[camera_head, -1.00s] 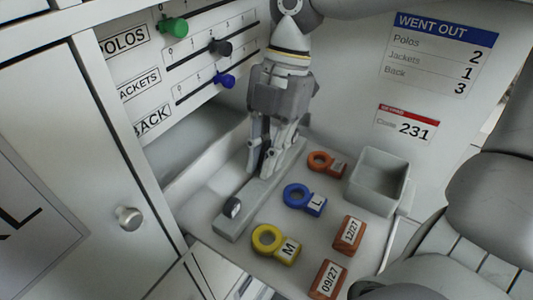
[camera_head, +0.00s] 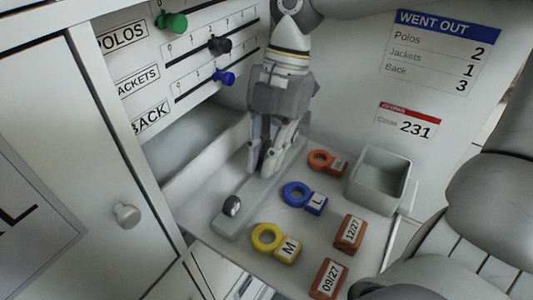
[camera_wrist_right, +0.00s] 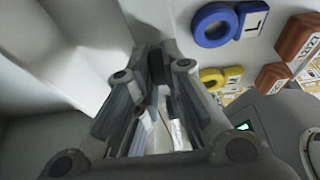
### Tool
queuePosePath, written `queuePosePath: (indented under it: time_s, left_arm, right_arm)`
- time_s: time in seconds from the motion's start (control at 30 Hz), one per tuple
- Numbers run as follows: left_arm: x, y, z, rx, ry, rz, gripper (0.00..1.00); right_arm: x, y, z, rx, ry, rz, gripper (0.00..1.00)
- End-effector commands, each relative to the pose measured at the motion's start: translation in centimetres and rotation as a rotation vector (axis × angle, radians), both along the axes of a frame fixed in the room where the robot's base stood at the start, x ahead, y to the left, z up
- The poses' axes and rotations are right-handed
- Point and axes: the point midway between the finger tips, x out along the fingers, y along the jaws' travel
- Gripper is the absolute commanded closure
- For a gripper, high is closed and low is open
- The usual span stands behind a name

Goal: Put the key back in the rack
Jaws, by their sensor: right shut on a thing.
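The rack (camera_head: 255,198) is a long grey bar lying on the tray-like shelf below the sliders. A dark round piece with a pale face (camera_head: 232,206) sits at its near end. My right gripper (camera_head: 268,168) points down over the far part of the rack, its fingers shut on a dark, narrow thing, apparently the key (camera_head: 265,160). The fingers hide most of it, and I cannot tell whether its lower end is seated in the rack. In the right wrist view the gripper (camera_wrist_right: 155,75) also has dark material between its fingers. My left gripper is not in view.
Orange (camera_head: 320,161), blue (camera_head: 299,195) and yellow (camera_head: 269,239) ring tags lie right of the rack. Orange-brown blocks dated 12/27 (camera_head: 350,233) and 09/27 (camera_head: 328,280) lie nearer. An open grey bin (camera_head: 377,180) stands at the right. The slider panel (camera_head: 190,55) rises behind.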

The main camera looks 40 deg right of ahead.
Motion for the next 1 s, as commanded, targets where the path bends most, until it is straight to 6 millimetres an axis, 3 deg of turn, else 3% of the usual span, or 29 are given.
queuePosePath:
  time_s: [0.8, 0.83, 1.0]
  left_arm:
    - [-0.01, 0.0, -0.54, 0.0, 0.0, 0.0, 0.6]
    - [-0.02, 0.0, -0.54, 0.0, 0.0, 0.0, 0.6]
    - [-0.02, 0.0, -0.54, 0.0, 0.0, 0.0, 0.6]
  right_arm:
    - [0.0, 0.0, -0.4, 0.0, 0.0, 0.0, 1.0]
    - [0.0, 0.0, -0.4, 0.0, 0.0, 0.0, 0.87]
    - [0.0, 0.0, -0.4, 0.0, 0.0, 0.0, 0.65]
